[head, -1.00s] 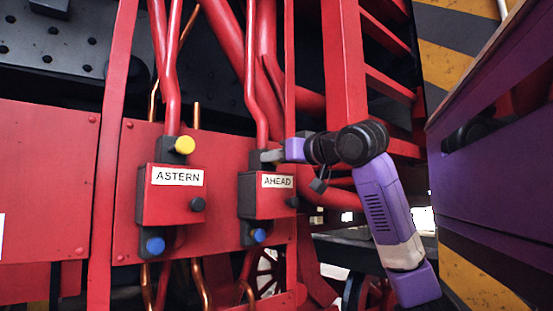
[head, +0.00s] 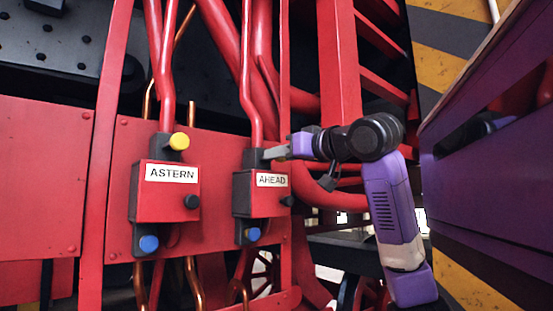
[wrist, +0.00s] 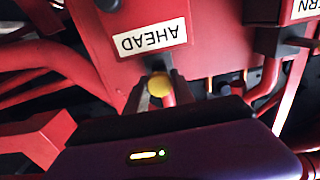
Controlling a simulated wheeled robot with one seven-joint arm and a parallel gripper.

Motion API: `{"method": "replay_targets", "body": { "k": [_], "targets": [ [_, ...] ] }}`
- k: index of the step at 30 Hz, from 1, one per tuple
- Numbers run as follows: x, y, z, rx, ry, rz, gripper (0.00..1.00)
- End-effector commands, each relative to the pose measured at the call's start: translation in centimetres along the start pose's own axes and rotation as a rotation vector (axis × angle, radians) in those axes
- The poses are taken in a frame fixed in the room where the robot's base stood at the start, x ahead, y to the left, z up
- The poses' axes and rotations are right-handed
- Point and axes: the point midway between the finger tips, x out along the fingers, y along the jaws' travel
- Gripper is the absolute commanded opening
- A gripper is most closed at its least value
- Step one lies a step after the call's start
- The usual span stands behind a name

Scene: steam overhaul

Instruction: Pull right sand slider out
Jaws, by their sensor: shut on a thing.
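The right sand box (head: 262,196) carries an AHEAD label and sits on a red panel. Its yellow slider knob (wrist: 160,84) shows between my fingertips in the wrist view; in the head view my fingers hide it. My gripper (head: 276,152) reaches in from the right at the top of this box and is shut on the knob. The AHEAD label (wrist: 150,36) appears upside down in the wrist view. A blue knob (head: 253,234) is at the bottom of the box and a black knob (head: 287,201) is on its side.
The ASTERN box (head: 165,190) stands to the left, with its own yellow knob (head: 179,141) and blue knob (head: 148,243). Red pipes (head: 246,80) rise above the boxes. A red upright post (head: 342,65) stands behind my arm.

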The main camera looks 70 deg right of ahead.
Motion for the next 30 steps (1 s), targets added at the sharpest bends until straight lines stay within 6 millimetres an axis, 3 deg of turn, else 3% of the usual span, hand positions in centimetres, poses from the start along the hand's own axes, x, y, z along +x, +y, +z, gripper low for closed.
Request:
{"method": "replay_targets", "body": {
  "k": [3,4,7,19,30],
  "targets": [
    [-0.2,0.1,0.0,-0.002,-0.001,0.001,0.0],
    [-0.2,0.1,0.1,-0.002,-0.001,0.001,0.34],
    [-0.2,0.1,0.1,-0.001,-0.002,0.001,0.51],
    [-0.8,0.1,0.2,-0.001,-0.001,0.001,0.51],
    [-6.5,0.0,0.3,-0.003,0.0,0.001,0.51]
  ]
}}
